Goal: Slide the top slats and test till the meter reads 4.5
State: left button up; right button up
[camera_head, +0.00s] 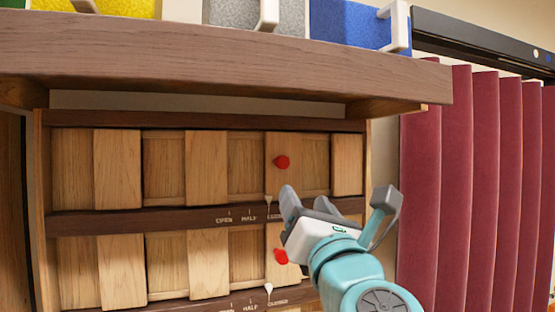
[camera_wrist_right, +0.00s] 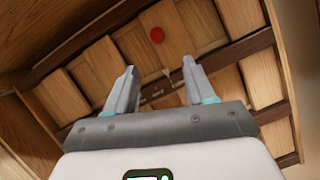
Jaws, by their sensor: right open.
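The top row of wooden slats (camera_head: 207,167) has a red knob (camera_head: 282,161). A pale pointer (camera_head: 269,204) below it stands by the CLOSED end of the OPEN, HALF, CLOSED marks. My right gripper (camera_head: 310,199) is below and a little right of that knob, open and empty. In the right wrist view, a red knob (camera_wrist_right: 157,34) shows beyond the gap between the open fingertips (camera_wrist_right: 159,68), apart from them. I see no meter and no left gripper.
A thick wooden shelf (camera_head: 200,62) overhangs the slats. Yellow (camera_head: 115,8), grey (camera_head: 245,14) and blue (camera_head: 345,25) handled blocks stand on it. Red pleated panels (camera_head: 470,190) stand at right. The slat front left of my gripper is clear.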

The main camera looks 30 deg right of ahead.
aim_at(286, 162)
jog(key=p+x, duration=0.2)
jog(key=x, duration=0.3)
jog(key=p+x, duration=0.3)
jog(key=x, duration=0.2)
jog(key=p+x, duration=0.2)
jog(key=x, duration=0.3)
jog(key=shift+s+r, duration=0.15)
jog(key=shift+r, duration=0.2)
jog(key=shift+w, duration=0.45)
jog(key=shift+s+a, duration=0.2)
jog(key=shift+d, duration=0.15)
jog(key=c, duration=0.8)
grip_shut()
